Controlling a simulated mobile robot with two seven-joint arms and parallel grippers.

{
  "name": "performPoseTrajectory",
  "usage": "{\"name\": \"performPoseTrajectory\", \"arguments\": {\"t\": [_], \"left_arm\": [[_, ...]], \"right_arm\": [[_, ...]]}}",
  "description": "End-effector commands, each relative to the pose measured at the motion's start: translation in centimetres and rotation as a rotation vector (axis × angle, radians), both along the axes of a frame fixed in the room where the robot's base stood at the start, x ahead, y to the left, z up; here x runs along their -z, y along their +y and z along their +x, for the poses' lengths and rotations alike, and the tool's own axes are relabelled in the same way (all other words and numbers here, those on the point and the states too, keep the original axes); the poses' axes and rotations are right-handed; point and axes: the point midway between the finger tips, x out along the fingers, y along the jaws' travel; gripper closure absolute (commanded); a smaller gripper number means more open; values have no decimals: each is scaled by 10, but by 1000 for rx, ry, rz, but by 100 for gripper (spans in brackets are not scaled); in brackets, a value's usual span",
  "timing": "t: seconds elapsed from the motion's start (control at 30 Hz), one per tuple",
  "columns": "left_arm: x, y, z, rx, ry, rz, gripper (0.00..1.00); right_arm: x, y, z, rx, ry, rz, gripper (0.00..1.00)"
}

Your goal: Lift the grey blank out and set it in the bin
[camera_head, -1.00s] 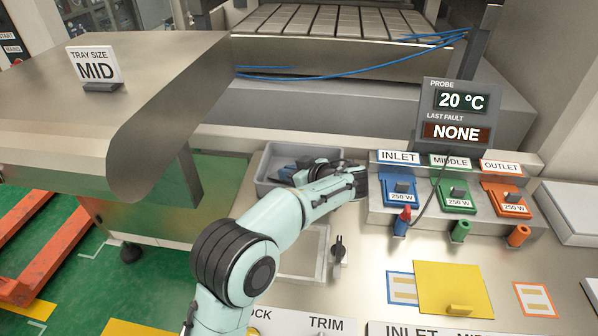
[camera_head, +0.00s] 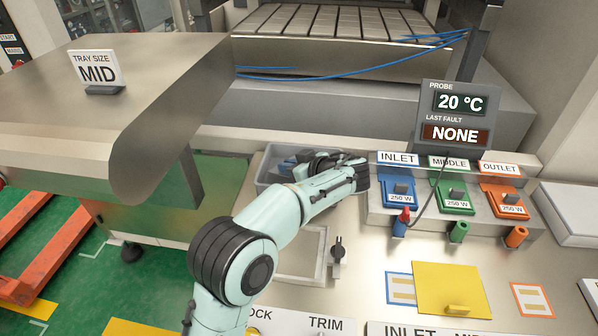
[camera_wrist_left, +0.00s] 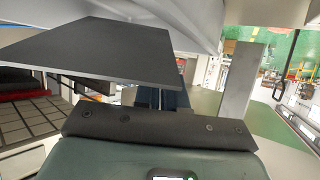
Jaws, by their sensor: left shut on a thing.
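The grey blank (camera_wrist_left: 95,50) is a flat dark sheet in the left wrist view, just beyond the fingers. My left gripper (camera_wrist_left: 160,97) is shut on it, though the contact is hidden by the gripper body. In the head view my left gripper (camera_head: 286,168) is over or inside a small grey bin (camera_head: 263,166) behind the worktop. The arm covers the bin's right side, and I cannot make out the blank there. My right gripper is in neither view.
A heater block with a blue inlet (camera_head: 398,192), green middle (camera_head: 452,200) and orange outlet switch (camera_head: 506,204) stands right of the arm. A yellow plate (camera_head: 452,285) lies on the worktop.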

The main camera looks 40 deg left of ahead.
Motion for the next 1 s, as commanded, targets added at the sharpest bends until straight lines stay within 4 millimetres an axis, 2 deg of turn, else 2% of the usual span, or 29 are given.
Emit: {"name": "performPoseTrajectory", "arguments": {"t": [0.7,1.0], "left_arm": [[-30,0,0,-1,-2,0,100],[-31,0,0,0,-1,0,100]], "right_arm": [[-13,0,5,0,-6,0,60],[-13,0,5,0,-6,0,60]]}}
